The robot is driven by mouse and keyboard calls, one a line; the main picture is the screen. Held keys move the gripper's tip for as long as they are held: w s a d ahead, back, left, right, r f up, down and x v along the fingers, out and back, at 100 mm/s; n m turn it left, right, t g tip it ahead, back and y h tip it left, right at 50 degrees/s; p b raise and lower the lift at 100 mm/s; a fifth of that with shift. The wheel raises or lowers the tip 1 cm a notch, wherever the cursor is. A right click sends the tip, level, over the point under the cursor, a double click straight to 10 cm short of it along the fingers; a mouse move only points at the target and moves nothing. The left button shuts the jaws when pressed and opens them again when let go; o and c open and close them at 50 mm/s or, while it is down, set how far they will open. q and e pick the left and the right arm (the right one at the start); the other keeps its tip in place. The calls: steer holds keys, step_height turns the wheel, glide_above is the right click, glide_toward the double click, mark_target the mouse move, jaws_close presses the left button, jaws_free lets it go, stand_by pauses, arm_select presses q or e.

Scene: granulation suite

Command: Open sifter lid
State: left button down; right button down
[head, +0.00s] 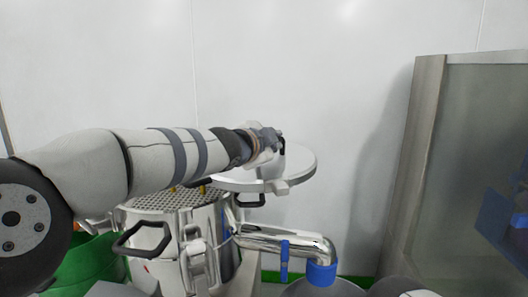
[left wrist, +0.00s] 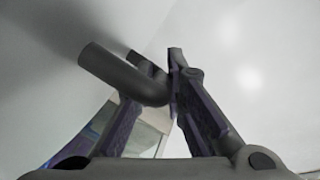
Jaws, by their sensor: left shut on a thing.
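The sifter (head: 145,220) is a shiny steel drum at lower centre-left in the head view, and its perforated screen (head: 165,201) shows on top. Its round pale lid (head: 303,163) is up and off to the right of the drum, so the drum top is partly uncovered. My left gripper (head: 279,143) is at the top of the lid, shut on its dark handle. In the left wrist view the bent grey handle (left wrist: 112,72) runs between the fingers of the gripper (left wrist: 170,88). My arm hides part of the lid's left side. My right gripper is not in view.
A steel pipe (head: 272,241) with a blue end leaves the sifter to the right, below the lid. A green container (head: 90,268) stands at lower left. A steel-framed glazed panel (head: 420,150) stands at right. A plain white wall is behind.

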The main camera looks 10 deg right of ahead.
mark_target(260, 170)
arm_select(q)
steer(key=shift+d+f, duration=0.2)
steer(key=shift+f, duration=0.15)
steer(key=c, duration=1.7)
jaws_free()
steer(key=shift+s, duration=0.1)
steer(key=shift+o, duration=0.2)
steer(key=shift+a+r, duration=0.1)
steer(key=shift+r, duration=0.05)
steer(key=shift+r, duration=0.1)
steer(key=shift+s+d, duration=0.25)
steer(key=shift+s, duration=0.45)
steer(key=shift+s+a+r, duration=0.2)
steer(key=shift+a, duration=0.45)
steer(key=shift+s+a+r, duration=0.2)
steer(key=shift+a, duration=0.4)
steer(key=shift+v, duration=2.15)
